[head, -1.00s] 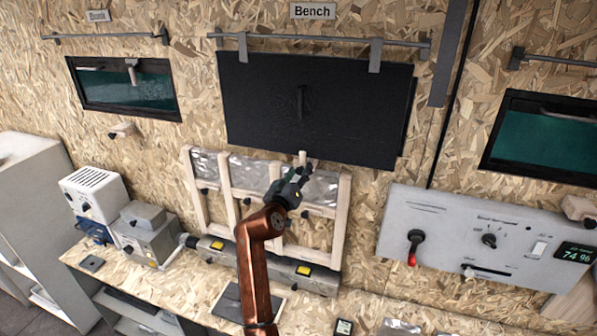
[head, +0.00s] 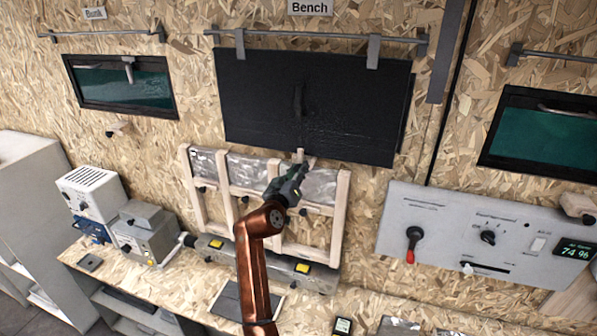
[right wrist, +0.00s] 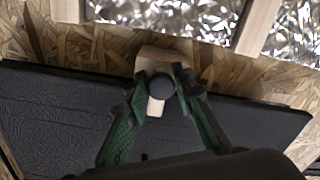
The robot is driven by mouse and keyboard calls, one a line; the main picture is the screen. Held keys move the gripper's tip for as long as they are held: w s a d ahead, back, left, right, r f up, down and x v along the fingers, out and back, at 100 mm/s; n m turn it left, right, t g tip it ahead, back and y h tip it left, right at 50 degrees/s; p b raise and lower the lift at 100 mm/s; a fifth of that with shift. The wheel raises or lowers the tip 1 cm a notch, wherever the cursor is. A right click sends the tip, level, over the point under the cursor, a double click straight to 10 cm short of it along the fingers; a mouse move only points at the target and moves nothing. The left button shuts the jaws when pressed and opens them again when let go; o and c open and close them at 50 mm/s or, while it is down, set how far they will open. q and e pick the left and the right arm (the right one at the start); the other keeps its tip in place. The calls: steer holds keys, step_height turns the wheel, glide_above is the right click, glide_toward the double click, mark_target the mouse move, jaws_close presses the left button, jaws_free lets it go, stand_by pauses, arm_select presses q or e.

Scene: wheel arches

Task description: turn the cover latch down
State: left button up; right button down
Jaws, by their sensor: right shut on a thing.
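The cover latch (head: 300,154) is a small pale wooden piece at the middle of the lower edge of the black cover (head: 330,105). In the right wrist view the latch (right wrist: 155,61) has a dark round knob (right wrist: 160,88), and its narrow end overlaps the cover's edge (right wrist: 60,115). My right gripper (head: 299,171) is at the latch, just below the cover. In the wrist view its green-padded fingers (right wrist: 160,92) are closed on the latch, one on each side of the knob. My left gripper is not in view.
A wooden frame with foil panels (head: 344,205) stands below the cover, close to my right arm. A grey control panel (head: 450,225) with a red-tipped lever is to the right. Grey boxes (head: 146,238) sit on the workbench at the left. The cover hangs from a rail (head: 320,38).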

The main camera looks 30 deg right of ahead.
steer(key=shift+w+a+m+b, duration=0.15)
steer(key=shift+m+b, duration=0.15)
steer(key=shift+b, duration=0.15)
steer(key=m+b, duration=0.5)
steer(key=b, duration=0.3)
steer(key=shift+m, duration=0.3)
steer(key=shift+m+b, duration=0.7)
steer(key=shift+b, duration=0.05)
steer(key=m+b, duration=0.4)
steer(key=m, duration=0.1)
steer(key=shift+r+b, duration=0.1)
steer(key=shift+b, duration=0.2)
steer(key=shift+m+b, duration=1.05)
steer(key=shift+m, duration=0.65)
steer(key=shift+m+b, duration=0.55)
steer(key=shift+m, duration=0.35)
steer(key=c, duration=1.7)
jaws_free()
steer(key=shift+s, duration=0.2)
steer(key=shift+o, duration=0.2)
steer(key=shift+w, duration=0.15)
